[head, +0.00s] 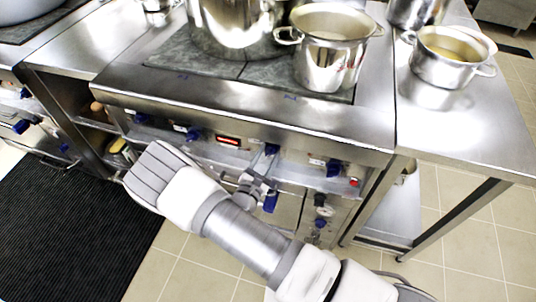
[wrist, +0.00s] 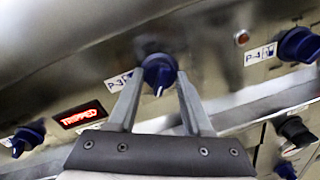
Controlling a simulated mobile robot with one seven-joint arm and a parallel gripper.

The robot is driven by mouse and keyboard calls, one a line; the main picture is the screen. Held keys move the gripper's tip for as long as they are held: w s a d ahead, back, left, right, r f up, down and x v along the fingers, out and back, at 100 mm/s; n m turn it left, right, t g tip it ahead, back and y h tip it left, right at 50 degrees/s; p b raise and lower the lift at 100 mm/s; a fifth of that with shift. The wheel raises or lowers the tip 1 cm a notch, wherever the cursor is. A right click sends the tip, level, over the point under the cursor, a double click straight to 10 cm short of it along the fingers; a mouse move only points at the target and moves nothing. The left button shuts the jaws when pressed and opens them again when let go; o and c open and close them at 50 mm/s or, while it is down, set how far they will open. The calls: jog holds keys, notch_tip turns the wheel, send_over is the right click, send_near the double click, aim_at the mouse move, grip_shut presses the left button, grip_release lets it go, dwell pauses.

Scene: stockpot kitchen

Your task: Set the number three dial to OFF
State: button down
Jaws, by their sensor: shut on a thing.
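The number three dial (wrist: 158,71) is a dark blue knob beside the P-3 label (wrist: 118,82) in the wrist view. It also shows in the head view (head: 271,149) on the front panel of the stove. My gripper (wrist: 160,82) has one grey finger on each side of the dial and is shut on it. In the head view my gripper (head: 266,165) reaches up to the panel just below the dial. The fingers hide part of the dial's sides, and I cannot read its setting.
A red display (wrist: 80,115) reading TRIPPED sits left of the dial. The P-4 dial (wrist: 299,45) and a red light (wrist: 242,37) are to the right. Another blue dial (wrist: 28,138) is at the left. Pots, including a steel pot (head: 330,68), stand on the stove above.

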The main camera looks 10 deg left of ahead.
jog(key=n, duration=0.6)
jog(key=n+t+p, duration=0.1)
jog(key=n, duration=0.4)
jog(key=shift+f+n+y, duration=0.1)
jog(key=shift+n+y, duration=0.3)
jog(key=n+p, duration=0.1)
jog(key=n, duration=0.4)
jog(key=shift+d+n+y, duration=0.1)
jog(key=shift+n+y, duration=0.2)
jog(key=shift+n, duration=0.1)
jog(key=n, duration=0.5)
jog(key=shift+n+y+p, duration=0.3)
jog(key=shift+n+p, duration=0.1)
jog(key=n, duration=0.6)
jog(key=shift+s+d+y+p, duration=0.1)
jog(key=shift+y+p, duration=0.3)
jog(key=n+g+p, duration=0.1)
jog(key=n, duration=1.4)
jog(key=shift+n, duration=0.4)
